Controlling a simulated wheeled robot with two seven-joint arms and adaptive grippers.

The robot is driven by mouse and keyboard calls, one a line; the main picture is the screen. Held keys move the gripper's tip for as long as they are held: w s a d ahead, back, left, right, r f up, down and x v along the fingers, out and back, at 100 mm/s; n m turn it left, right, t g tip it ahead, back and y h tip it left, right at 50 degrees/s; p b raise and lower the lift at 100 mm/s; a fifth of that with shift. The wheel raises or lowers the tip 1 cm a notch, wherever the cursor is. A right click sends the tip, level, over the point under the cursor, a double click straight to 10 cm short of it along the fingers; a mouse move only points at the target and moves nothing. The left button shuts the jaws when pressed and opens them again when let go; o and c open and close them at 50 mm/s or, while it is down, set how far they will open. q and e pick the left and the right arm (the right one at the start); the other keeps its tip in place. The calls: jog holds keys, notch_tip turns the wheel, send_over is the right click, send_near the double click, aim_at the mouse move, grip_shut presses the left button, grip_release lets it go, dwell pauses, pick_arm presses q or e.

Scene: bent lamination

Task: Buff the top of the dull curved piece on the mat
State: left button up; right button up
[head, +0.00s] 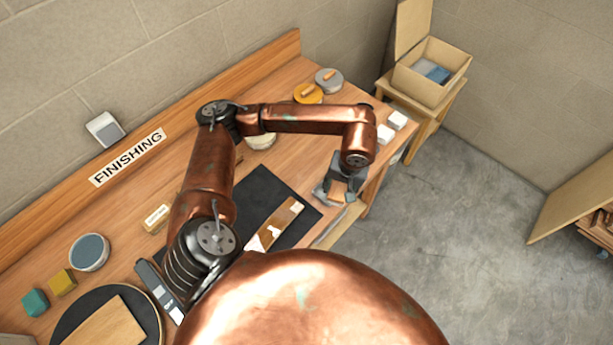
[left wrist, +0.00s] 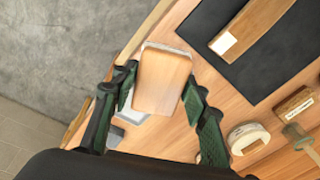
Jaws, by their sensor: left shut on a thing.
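The dark mat (head: 255,190) lies on the bench. The curved piece (head: 284,217), a brown wooden strip with pale patches, lies on it, partly hidden by my body in the head view. In the left wrist view the piece (left wrist: 258,22) shows a pale patch at its near end, on the mat (left wrist: 285,62). My left gripper (head: 341,188) is shut on a wooden block (left wrist: 162,80) with a pale layer along one edge. It holds the block near the bench's front edge, to the right of the mat and apart from the piece. My right gripper is in neither view.
Round tins (head: 328,80) and small white blocks (head: 397,120) stand toward the bench's right end. A blue-topped bowl (head: 89,252) and a round dark board (head: 75,315) are at the left. A cardboard box (head: 430,72) stands on a stool beyond. Open floor lies to the right.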

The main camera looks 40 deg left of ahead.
pick_arm(q)
jog(key=n+p, duration=0.1)
jog(key=n, duration=0.1)
jog(key=a+n+p, duration=0.1)
jog(key=n, duration=0.2)
jog(key=r+n+p, duration=0.1)
jog(key=n, duration=0.1)
jog(key=shift+s+a+n+g, duration=0.3)
jog(key=shift+n, duration=0.1)
jog(key=n+p, duration=0.1)
jog(key=n, duration=0.1)
jog(key=a+n+p, duration=0.1)
jog(key=n, duration=0.1)
jog(key=shift+s+f+n, duration=0.1)
jog(key=shift+n, duration=0.3)
jog(key=s+a+n+g+p, duration=0.1)
jog(key=n+p, duration=0.4)
jog(key=n, duration=0.8)
jog(key=s+a+f+n+g+h+p, duration=0.1)
jog(key=s+a+n+p, duration=0.2)
jog(key=n, duration=1.1)
jog(key=a+p, duration=0.2)
jog(key=a, duration=0.1)
jog(key=shift+s+a+f+n+h, duration=0.3)
jog(key=shift+s, duration=0.1)
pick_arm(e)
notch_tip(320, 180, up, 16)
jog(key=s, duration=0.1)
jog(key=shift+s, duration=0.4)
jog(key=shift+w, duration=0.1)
